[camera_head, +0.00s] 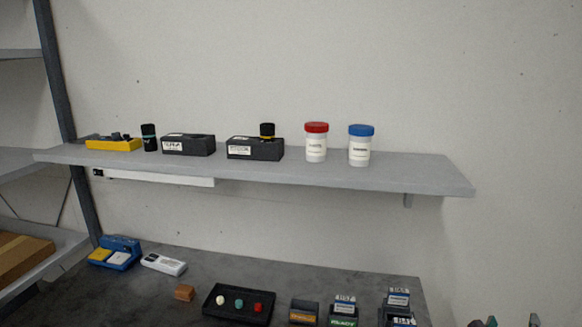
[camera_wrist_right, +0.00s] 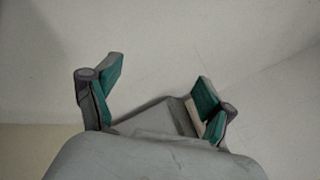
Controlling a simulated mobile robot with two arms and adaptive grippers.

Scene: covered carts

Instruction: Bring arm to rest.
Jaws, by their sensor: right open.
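My right gripper (camera_wrist_right: 158,92) is open and empty in the right wrist view, with its two green-padded fingers wide apart against a bare pale surface. Its fingertips (camera_head: 512,321) also show at the bottom right edge of the head view, to the right of the table and apart from everything on it. My left gripper is not in view.
A grey shelf (camera_head: 420,175) holds a yellow tray (camera_head: 113,145), black holders (camera_head: 188,145), a red-lidded jar (camera_head: 316,142) and a blue-lidded jar (camera_head: 360,145). Below, a dark table (camera_head: 250,270) carries a black tray (camera_head: 238,316), a wooden block (camera_head: 184,292) and several small boxes.

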